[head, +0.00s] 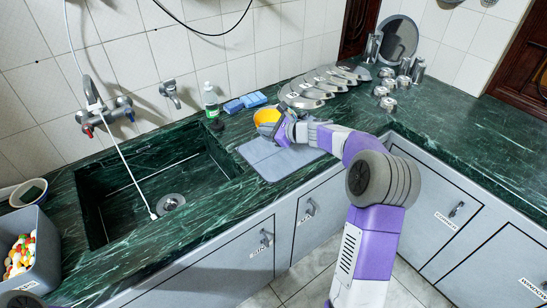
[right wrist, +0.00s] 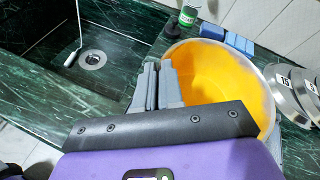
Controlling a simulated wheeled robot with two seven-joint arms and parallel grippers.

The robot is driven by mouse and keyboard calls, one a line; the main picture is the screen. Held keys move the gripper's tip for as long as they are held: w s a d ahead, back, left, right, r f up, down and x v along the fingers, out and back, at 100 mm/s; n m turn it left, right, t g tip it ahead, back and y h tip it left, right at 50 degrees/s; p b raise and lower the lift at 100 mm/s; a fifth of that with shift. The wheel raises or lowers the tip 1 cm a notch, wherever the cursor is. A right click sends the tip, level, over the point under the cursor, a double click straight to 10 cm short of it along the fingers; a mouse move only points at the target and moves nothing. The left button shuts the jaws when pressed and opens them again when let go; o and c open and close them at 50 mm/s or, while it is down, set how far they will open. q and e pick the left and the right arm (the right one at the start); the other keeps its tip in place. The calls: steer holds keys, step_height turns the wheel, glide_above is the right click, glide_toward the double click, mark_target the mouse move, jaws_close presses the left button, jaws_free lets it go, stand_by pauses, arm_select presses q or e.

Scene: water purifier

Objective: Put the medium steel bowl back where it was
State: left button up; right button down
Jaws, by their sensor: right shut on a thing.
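A bowl (head: 266,116) with a yellow-orange inside and a pale grey rim is at the back end of the grey mat (head: 275,158), beside the sink. It fills much of the right wrist view (right wrist: 215,75). My right gripper (head: 281,124) is at the bowl's near side. In the right wrist view its grey fingers (right wrist: 160,82) are closed at the bowl's left rim. The bowl's underside is hidden, so I cannot tell whether it touches the mat. My left gripper is not in view.
Several numbered steel lid-like pieces (head: 305,101) stand in a row to the right. The sink (head: 150,190) is left. Metal jars (head: 388,88) stand in the corner; the right counter (head: 470,120) is clear.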

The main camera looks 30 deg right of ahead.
step_height(320, 180, down, 9)
steer(key=b, duration=0.3)
steer(key=shift+f, duration=0.2)
steer(key=c, duration=1.3)
jaws_free()
steer(key=shift+f, duration=0.1)
steer(key=shift+r, duration=0.2)
steer(key=p+v, duration=0.1)
steer(key=v, duration=1.1)
steer(key=shift+f, duration=0.15)
